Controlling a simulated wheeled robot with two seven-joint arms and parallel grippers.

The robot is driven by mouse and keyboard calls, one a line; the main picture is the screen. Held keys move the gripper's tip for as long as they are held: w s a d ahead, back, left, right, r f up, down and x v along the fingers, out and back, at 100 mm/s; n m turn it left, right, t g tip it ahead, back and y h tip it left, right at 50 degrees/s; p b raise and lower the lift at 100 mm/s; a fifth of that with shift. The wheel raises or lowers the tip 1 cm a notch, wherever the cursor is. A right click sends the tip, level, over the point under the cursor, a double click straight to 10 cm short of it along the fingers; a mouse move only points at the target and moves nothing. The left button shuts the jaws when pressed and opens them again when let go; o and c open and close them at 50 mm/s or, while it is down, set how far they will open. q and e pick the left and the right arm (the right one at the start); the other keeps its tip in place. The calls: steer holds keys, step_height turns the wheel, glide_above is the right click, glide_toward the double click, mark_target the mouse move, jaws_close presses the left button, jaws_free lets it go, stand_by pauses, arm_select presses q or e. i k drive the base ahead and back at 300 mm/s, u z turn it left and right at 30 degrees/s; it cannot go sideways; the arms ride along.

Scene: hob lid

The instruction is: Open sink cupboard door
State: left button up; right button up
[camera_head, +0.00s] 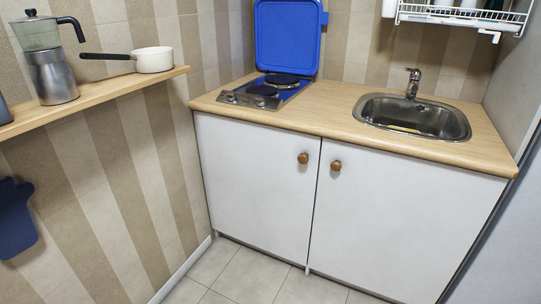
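The sink cupboard door (392,215) is the white right-hand door under the sink (413,117). It is shut, and its round wooden knob (336,165) is near its upper left corner. The left-hand cupboard door (255,190) is also white and shut, with a matching wooden knob (303,158) near its upper right corner. A narrow dark gap runs between the two doors. Neither of my grippers shows in the head view.
A wooden worktop (330,101) overhangs the doors. A hob (262,93) with its blue lid (287,37) raised stands at the left. A wall shelf (100,97) holds a moka pot (50,62) and a white pan (153,60). The visible tiled floor (250,275) is clear.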

mark_target(399, 228)
steer(key=u, duration=0.45)
steer(key=i, duration=1.1)
steer(key=z, duration=0.2)
